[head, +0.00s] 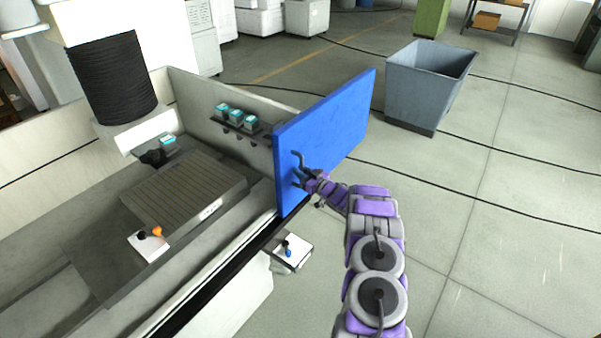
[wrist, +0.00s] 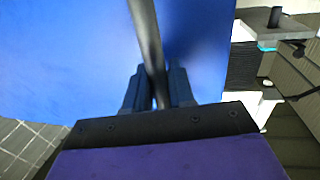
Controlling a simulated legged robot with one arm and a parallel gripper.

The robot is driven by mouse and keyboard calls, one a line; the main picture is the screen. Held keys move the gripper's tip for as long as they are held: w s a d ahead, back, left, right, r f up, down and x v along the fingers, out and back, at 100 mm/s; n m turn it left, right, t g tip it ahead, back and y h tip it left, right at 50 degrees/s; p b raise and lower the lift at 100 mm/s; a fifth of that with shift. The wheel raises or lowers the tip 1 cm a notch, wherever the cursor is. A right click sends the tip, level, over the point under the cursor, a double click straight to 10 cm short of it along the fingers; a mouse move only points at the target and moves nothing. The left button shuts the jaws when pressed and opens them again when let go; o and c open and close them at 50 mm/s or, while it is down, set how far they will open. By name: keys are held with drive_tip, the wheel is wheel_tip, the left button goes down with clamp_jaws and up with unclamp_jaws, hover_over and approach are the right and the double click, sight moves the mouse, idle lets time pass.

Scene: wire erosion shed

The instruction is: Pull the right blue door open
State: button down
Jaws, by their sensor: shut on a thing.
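The blue door (head: 330,120) stands upright at the right end of the machine's front rail in the head view. It fills much of the wrist view (wrist: 70,60). A dark bar handle (head: 301,160) is on its face, and the handle crosses the wrist view (wrist: 146,40) from the top down to my fingers. My gripper (head: 299,178) is at the handle's lower part, with its two fingers (wrist: 160,88) shut around the bar. The fingertips are close to the door face; whether they touch it cannot be told.
The machine's open bay holds a slatted table (head: 185,190) and a black ribbed column (head: 112,75). A small tray (head: 292,252) juts out below the rail, near my arm. A grey bin (head: 425,85) stands behind the door to the right.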

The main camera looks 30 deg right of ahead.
drive_tip(key=c, duration=1.1)
unclamp_jaws()
drive_tip(key=shift+d, duration=0.4)
drive_tip(key=shift+s+a, duration=0.1)
drive_tip(key=shift+a, duration=0.05)
drive_tip(key=s+d+p, duration=0.1)
drive_tip(key=s+d, duration=0.2)
drive_tip(key=s, duration=1.4)
drive_tip(key=shift+f, duration=0.15)
drive_tip(key=shift+w, duration=0.1)
